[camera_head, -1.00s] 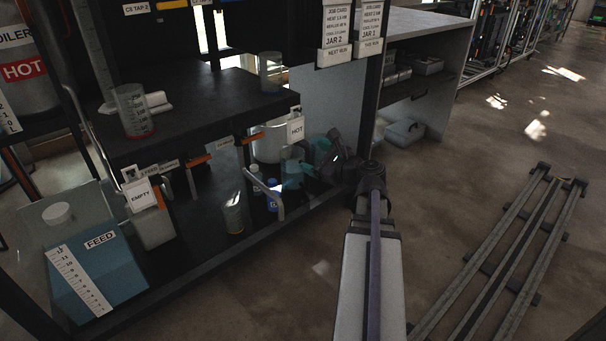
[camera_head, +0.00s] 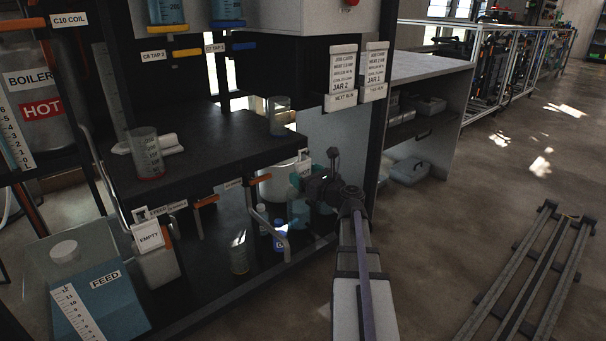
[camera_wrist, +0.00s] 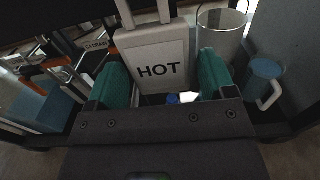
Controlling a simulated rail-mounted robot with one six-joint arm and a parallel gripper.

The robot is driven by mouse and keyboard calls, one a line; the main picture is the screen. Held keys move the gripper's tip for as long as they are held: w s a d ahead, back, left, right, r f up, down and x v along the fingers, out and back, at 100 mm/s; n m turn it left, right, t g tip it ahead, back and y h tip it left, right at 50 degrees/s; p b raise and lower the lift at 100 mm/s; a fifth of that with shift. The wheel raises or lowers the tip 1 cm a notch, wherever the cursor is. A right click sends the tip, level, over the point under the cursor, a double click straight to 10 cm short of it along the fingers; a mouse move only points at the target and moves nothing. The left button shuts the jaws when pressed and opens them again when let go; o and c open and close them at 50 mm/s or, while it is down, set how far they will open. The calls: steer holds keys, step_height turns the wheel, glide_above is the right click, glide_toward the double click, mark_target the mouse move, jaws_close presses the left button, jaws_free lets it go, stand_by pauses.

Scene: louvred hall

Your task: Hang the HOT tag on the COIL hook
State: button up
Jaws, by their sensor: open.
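The HOT tag (camera_wrist: 160,60) is a white plate with black letters and a white loop at its top. In the wrist view it stands between the green finger pads of my gripper (camera_wrist: 164,78), with the pads at either side. My gripper is open; I cannot tell whether a pad touches the tag. In the head view my gripper (camera_head: 312,182) is at the lower rack's right end, covering most of the HOT tag (camera_head: 304,158). A C10 COIL label (camera_head: 70,19) is at the upper left; I cannot make out its hook clearly.
The EMPTY tag (camera_head: 148,236) hangs at the lower shelf's front. A beaker (camera_head: 146,155) and another glass (camera_head: 278,117) stand on the dark shelf (camera_head: 215,128).

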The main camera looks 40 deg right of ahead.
steer(key=shift+w, duration=0.6)
steer(key=shift+c, duration=0.2)
jaws_close()
